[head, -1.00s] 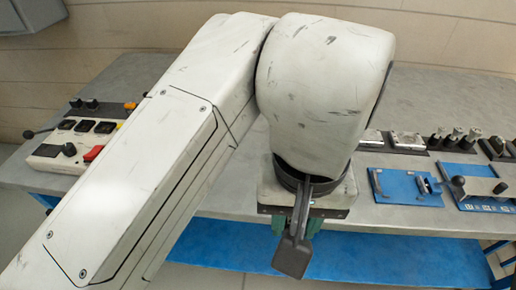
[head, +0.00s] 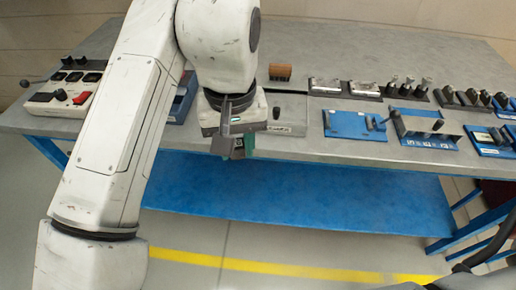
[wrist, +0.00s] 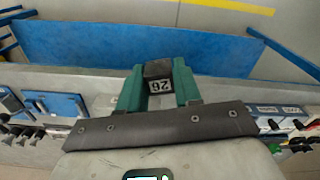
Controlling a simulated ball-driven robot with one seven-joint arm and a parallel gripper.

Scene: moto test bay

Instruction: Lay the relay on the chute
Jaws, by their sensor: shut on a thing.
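My gripper (head: 236,150) hangs in front of the bench's front edge in the head view, pointing down. In the wrist view its two green fingers (wrist: 158,92) are shut on a small dark block with a white label reading 26, which I take as the relay (wrist: 157,70). The block sits between the fingertips, over the floor side of the bench. In the head view my gripper mostly hides it. A low grey box (head: 287,108) with a black knob stands on the bench just right of my gripper. I cannot tell whether it is the chute.
The grey bench (head: 330,150) has a blue lower shelf (head: 300,195). A control box (head: 65,90) stands at the left, with a blue unit (head: 183,100) behind my arm. A brown block (head: 280,72) lies behind the grey box. Blue fixtures (head: 352,124) and switches fill the right.

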